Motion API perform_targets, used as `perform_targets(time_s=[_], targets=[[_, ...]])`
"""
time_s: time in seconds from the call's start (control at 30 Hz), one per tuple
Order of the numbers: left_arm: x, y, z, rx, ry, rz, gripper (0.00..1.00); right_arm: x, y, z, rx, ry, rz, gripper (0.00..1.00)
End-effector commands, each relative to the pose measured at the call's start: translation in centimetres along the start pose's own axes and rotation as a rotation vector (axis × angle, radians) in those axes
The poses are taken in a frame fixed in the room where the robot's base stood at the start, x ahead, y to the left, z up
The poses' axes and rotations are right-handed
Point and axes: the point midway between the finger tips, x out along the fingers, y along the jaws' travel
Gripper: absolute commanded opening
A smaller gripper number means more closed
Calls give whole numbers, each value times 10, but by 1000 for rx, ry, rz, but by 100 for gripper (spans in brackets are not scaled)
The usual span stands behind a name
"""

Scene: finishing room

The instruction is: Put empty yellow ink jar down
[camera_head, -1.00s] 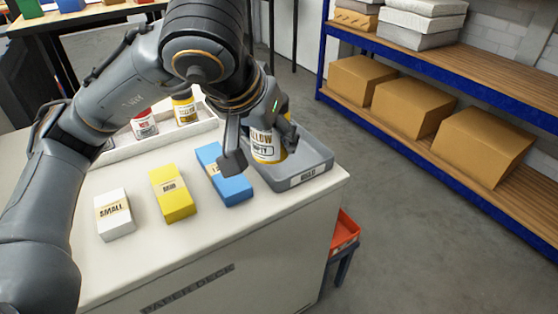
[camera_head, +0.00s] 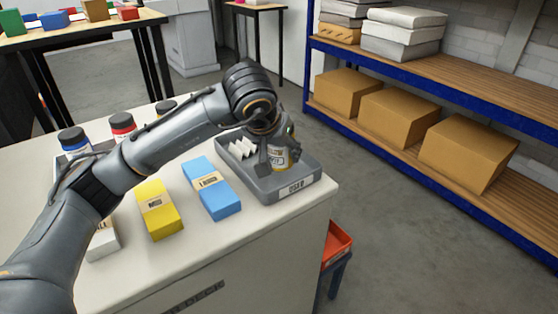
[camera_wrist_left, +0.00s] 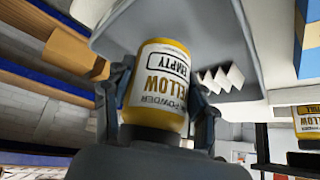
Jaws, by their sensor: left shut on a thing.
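The yellow ink jar (camera_head: 279,159) has a white label that reads "EMPTY" in the left wrist view (camera_wrist_left: 160,88). My left gripper (camera_head: 276,154) is shut around it, one finger on each side. The jar is upright, at the right part of a grey tray (camera_head: 264,191) on the near right corner of the white deck. It is low within the tray's outline; I cannot tell if its base touches the tray floor. My gripper hides part of the jar in the head view. My right gripper is in neither view.
White zigzag pieces (camera_head: 242,148) lie in the tray left of the jar. A blue box (camera_head: 211,188), a yellow box (camera_head: 158,209) and a partly hidden white box (camera_head: 103,243) stand left of the tray. Jars with dark lids (camera_head: 122,126) stand behind my arm. The deck's right edge (camera_head: 334,190) is close.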

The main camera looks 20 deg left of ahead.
Motion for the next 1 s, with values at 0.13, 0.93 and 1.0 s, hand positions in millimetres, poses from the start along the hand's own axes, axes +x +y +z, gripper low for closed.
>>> perform_targets(time_s=[0.13, 0.93, 1.0], targets=[[20, 0, 15, 1, -4, 1, 23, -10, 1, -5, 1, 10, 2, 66], [24, 0, 17, 0, -2, 1, 79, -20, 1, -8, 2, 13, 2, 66], [24, 0, 17, 0, -2, 1, 79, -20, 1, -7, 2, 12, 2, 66]])
